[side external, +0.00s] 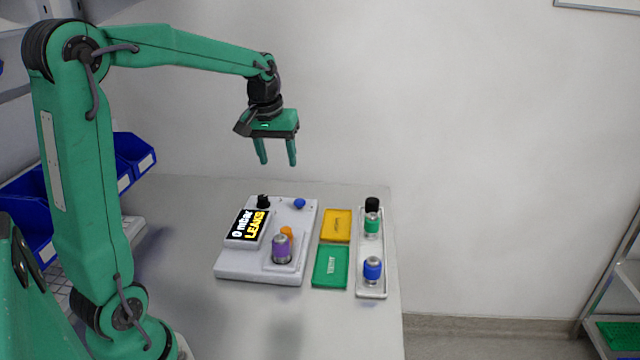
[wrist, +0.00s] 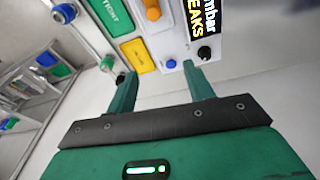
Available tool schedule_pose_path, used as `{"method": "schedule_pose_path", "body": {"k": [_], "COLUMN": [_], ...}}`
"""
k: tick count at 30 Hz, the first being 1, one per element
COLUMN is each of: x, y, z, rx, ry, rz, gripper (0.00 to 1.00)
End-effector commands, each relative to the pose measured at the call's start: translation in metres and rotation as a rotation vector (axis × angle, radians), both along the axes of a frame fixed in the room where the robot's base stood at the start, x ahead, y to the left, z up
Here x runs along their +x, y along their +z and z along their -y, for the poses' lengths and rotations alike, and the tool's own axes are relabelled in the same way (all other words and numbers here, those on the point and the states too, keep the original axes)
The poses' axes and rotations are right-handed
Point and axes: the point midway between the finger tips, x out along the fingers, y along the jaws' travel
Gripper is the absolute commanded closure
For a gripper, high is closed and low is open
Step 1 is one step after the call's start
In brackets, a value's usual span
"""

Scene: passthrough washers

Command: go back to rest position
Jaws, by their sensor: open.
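My gripper (side external: 275,152) is open and empty, its two green fingers pointing down. It hangs high above the far side of the table, clear of everything. It also shows in the wrist view (wrist: 162,85). Below it is a white test device (side external: 230,264) with a small screen reading "0 mbar LEAKS". A part with a purple band (side external: 281,248) stands upright on the device's front right. An orange knob (side external: 287,231) is just behind it. A black knob (side external: 263,201) and a blue button (side external: 299,203) are at the device's far edge.
A yellow tray (side external: 335,226) and a green tray (side external: 330,268) lie right of the device. A narrow white tray (side external: 371,294) holds black (side external: 372,204), green (side external: 372,225) and blue (side external: 373,269) parts. Blue bins (side external: 134,155) stand at left. Air around my gripper is free.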

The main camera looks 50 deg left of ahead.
Motion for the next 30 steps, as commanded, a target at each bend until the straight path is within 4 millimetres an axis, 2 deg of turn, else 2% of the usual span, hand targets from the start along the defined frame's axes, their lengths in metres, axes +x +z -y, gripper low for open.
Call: {"method": "schedule_pose_path", "body": {"k": [3, 13, 21, 30], "x": [-0.016, -0.065, -0.109, -0.154], "y": [0.012, 0.027, 0.025, 0.012], "z": [0.025, 0.082, 0.119, 0.148], "rx": [0.018, 0.063, 0.098, 0.135], "ry": [-0.071, -0.261, -0.416, -0.573], "rz": [0.029, 0.105, 0.17, 0.239], "gripper": [0.48, 0.48, 0.48, 0.48]}}
